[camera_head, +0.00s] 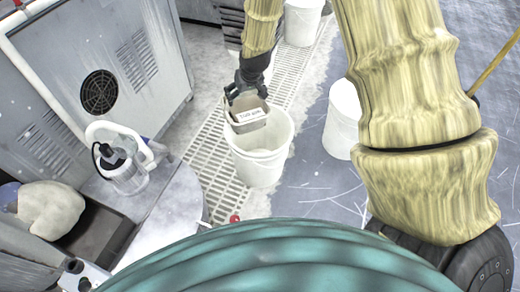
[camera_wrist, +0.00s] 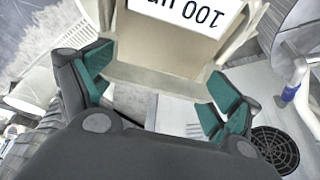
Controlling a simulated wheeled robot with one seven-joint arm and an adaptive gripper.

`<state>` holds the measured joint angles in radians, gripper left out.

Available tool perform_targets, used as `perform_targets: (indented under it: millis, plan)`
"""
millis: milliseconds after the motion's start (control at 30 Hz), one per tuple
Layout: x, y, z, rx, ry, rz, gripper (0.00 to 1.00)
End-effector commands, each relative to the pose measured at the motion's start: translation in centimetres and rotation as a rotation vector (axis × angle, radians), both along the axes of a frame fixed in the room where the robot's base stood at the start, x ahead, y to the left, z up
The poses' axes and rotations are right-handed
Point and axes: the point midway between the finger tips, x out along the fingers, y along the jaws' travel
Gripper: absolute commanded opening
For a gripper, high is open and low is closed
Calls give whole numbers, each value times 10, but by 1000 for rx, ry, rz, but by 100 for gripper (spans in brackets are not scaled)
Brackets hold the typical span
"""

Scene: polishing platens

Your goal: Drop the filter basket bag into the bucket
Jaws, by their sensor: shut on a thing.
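The filter basket bag (camera_head: 240,126) is a beige-grey, open-topped holder with a white label. In the wrist view the bag (camera_wrist: 160,45) fills the top centre, its label reading "100" upside down. My gripper (camera_head: 246,92) is shut on the bag's upper part, its teal finger pads (camera_wrist: 160,88) on either side. The white bucket (camera_head: 259,165) stands open on the floor below. The bag overlaps the bucket's far rim in the head view; I cannot tell how high above the opening it is.
Another white bucket (camera_head: 341,128) stands to the right, and one (camera_head: 302,22) at the back. A grey cabinet (camera_head: 108,60) with a round vent is at left. A white-handled clear container (camera_head: 124,172) stands left of the bucket. Floor grating (camera_head: 205,155) runs beside the bucket.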

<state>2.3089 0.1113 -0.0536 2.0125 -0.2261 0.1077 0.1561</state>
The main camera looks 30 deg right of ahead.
Motion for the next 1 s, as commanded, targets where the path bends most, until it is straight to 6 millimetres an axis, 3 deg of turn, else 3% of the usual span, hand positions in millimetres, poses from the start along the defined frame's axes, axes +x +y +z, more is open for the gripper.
perform_targets:
  millis: [200, 400, 667, 1000]
  plan:
    - [22, -54, -19, -15, 4, -23, 29]
    - [29, -79, -31, -27, 9, -29, 29]
    - [30, -85, -41, -30, 9, -31, 29]
    - [30, -84, -71, -30, 8, -30, 29]
